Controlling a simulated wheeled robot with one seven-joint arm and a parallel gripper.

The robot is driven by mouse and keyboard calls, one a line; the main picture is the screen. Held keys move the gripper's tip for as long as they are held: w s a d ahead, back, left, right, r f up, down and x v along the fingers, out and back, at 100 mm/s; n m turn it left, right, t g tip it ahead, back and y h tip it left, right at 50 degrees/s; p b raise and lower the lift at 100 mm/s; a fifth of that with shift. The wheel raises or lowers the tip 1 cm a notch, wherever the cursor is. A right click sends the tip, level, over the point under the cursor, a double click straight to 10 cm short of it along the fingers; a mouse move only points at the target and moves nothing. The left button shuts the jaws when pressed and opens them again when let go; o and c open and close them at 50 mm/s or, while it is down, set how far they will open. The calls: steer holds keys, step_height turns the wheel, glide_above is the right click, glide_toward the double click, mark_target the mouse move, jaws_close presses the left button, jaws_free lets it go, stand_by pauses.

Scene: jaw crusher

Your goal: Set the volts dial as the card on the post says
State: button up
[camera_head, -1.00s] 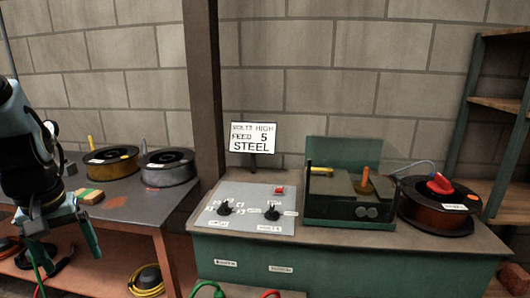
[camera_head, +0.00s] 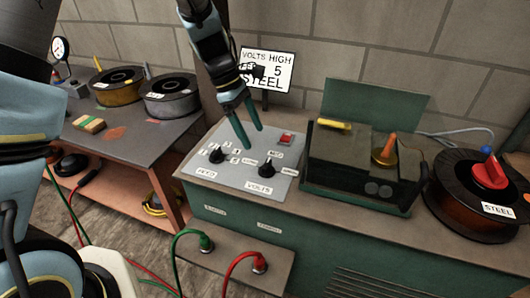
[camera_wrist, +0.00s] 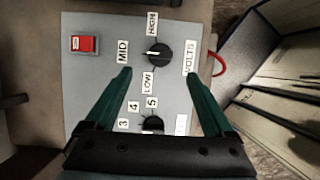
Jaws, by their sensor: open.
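The card (camera_head: 281,85) on the post reads VOLTS HIGH, 5 and STEEL; my gripper hides part of its middle line. The black volts dial (camera_head: 267,168) is on the right of the grey panel, and in the wrist view (camera_wrist: 159,54) it has MID to its left, HIGH above and LOW below. Its pale mark seems to face MID. My gripper (camera_head: 252,138) is open and empty, pointing down above the panel. In the wrist view its fingertips (camera_wrist: 160,74) straddle the dial's column, just below the dial in the picture, apparently not touching it.
The feed dial (camera_head: 217,154) is left of the volts dial. A spool (camera_head: 474,198) with a red knob is farther right.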

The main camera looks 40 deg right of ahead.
mark_target(266, 163)
steer(key=p+x, duration=0.1)
steer(key=x, duration=0.9)
steer(key=shift+a, duration=0.15)
steer(key=shift+c, duration=0.2)
steer(key=c, duration=1.3)
